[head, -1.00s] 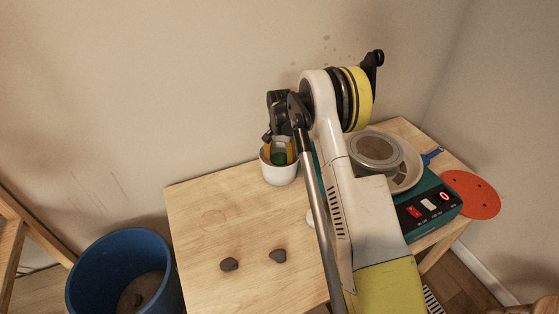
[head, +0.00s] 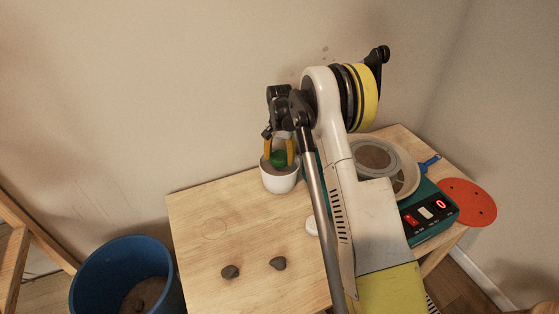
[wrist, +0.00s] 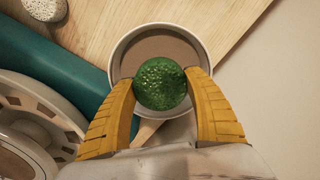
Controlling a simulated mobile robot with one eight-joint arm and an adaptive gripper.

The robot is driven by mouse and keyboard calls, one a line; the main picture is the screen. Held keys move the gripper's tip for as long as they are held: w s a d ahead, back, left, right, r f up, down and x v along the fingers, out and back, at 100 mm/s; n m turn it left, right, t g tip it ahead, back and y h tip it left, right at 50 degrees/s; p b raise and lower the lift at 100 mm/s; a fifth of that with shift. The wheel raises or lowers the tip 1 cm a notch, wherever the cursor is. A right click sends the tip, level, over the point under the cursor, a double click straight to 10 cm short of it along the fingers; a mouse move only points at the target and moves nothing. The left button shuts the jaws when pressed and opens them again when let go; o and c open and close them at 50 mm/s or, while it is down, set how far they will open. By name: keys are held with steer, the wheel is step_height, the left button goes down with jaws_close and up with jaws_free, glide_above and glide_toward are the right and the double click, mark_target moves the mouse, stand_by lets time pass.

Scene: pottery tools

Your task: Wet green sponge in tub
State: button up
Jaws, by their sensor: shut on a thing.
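The green sponge (wrist: 161,84) is a round, textured ball between the yellow fingers of my gripper (wrist: 160,88) in the wrist view. My gripper (head: 279,156) is shut on the sponge (head: 278,158) at the mouth of the white tub (head: 280,184) in the head view. The tub's rim (wrist: 118,58) rings the sponge in the wrist view, with brownish liquid inside. I cannot tell whether the sponge touches the liquid. The tub stands upright near the back edge of the wooden table.
A teal wheel machine (head: 432,212) with a pan (head: 404,165) stands right of the tub. An orange disc (head: 467,202) lies at the far right. Two dark lumps (head: 230,272) lie on the table (head: 200,225). A blue bucket (head: 125,250) stands at left. The table's left part is clear.

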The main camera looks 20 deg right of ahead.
mark_target(279, 156)
steer(key=shift+r+p, duration=1.35)
steer(key=shift+r, duration=1.45)
steer(key=shift+a+f, duration=0.1)
